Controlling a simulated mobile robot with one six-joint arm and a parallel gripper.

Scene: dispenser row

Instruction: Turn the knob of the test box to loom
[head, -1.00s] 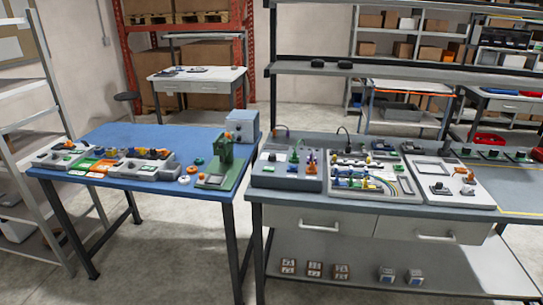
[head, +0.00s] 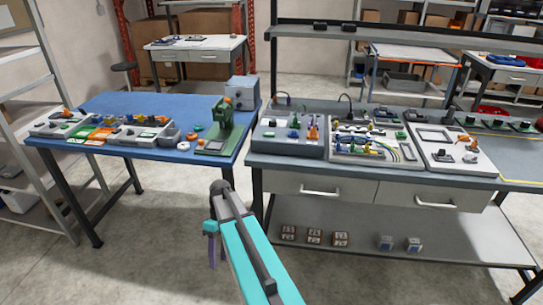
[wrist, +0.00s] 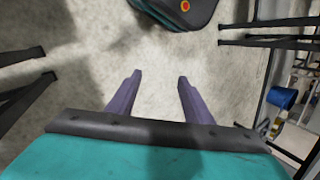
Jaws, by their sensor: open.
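A grey box (head: 288,147) with several coloured knobs or plugs on top sits at the left end of the grey bench, beside a board with looped wires (head: 375,151). It may be the test box, but its labels are too small to read. A second grey-blue box (head: 242,92) stands at the back right of the blue table. I cannot tell a knob pointing at loom on either. My gripper (head: 212,257) hangs low in front of the gap between the tables, well away from both boxes. Its purple fingers are apart and empty in the wrist view (wrist: 159,76), over bare floor.
The blue table (head: 115,104) holds a green press (head: 222,122) and several trays of small parts. A white panel (head: 457,152) lies on the bench's right. Drawers and a lower shelf (head: 350,215) are under the bench. A metal rack (head: 50,60) stands left. Floor in front is clear.

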